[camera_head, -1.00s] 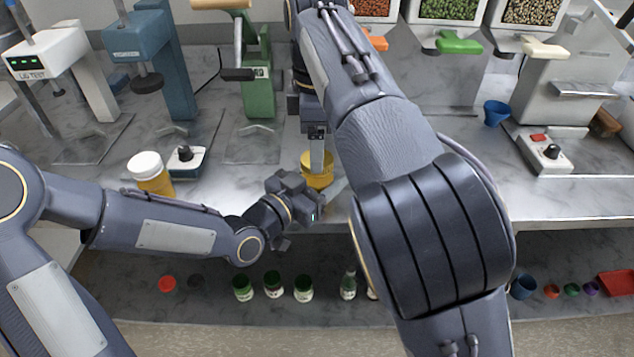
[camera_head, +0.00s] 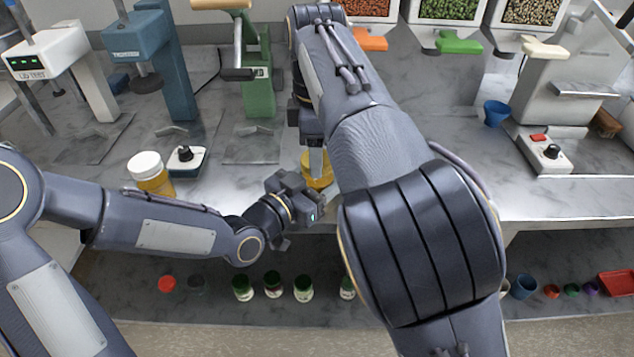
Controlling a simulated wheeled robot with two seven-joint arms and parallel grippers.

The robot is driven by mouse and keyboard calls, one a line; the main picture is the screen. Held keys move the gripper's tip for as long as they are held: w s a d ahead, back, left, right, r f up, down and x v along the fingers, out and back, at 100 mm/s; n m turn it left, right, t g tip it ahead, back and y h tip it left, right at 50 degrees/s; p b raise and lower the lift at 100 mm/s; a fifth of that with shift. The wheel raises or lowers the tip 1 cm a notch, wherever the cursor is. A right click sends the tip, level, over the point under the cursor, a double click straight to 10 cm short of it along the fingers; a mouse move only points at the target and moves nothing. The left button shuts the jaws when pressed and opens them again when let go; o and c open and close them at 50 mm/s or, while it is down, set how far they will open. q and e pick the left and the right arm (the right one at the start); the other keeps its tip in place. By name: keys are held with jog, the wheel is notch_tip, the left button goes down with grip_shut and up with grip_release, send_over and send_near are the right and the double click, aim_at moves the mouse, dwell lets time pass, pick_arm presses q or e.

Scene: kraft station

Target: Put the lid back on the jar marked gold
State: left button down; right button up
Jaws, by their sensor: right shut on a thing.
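A yellow round thing (camera_head: 319,172) is at the front edge of the counter, partly hidden by my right arm. I cannot tell whether it is the gold jar, its lid, or both, and no marking is readable. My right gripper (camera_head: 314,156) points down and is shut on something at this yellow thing. My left gripper (camera_head: 318,208) is just in front of and below it; its fingers are too small and covered to read. A yellow jar with a white lid (camera_head: 150,172) stands upright on the counter to the left.
A small device with a black knob (camera_head: 186,158) stands beside the white-lidded jar. Presses and a tester (camera_head: 45,58) line the back left. A blue cup (camera_head: 496,113) and a switch box (camera_head: 542,150) are at right. Several green-lidded jars (camera_head: 273,284) stand on the lower shelf.

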jog(key=m, duration=0.3)
jog(key=o, duration=1)
jog(key=shift+o, duration=0.3)
jog(key=shift+s+a, duration=0.15)
jog(key=shift+r, duration=0.1)
jog(key=shift+r, duration=2.15)
jog(key=shift+c, duration=0.4)
